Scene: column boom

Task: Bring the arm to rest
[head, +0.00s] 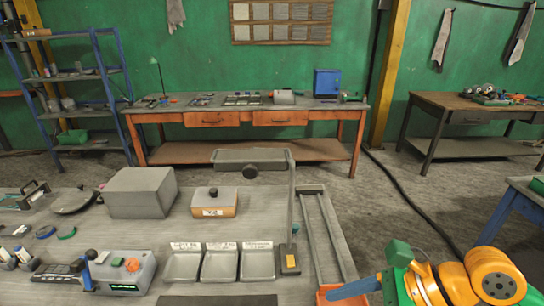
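A grey column boom stands on the bench. Its horizontal arm (250,157), with a black round knob (250,171) under it, extends left from the top of a thin upright post (291,205). The post's foot has a yellow label (290,261). Right of the post lies a grey frame of long rails (323,235), with an orange part at its near end. My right gripper (352,289) is at the bottom right, green with a blue finger reaching left near that orange part. Whether it touches anything or is closed cannot be told. My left gripper is out of view.
On the bench are a grey box (140,192), a labelled orange-and-grey block (214,202), several shallow trays (220,266) and a control box (124,272). A blue-legged table (510,208) stands at right. A black cable (405,195) crosses the floor.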

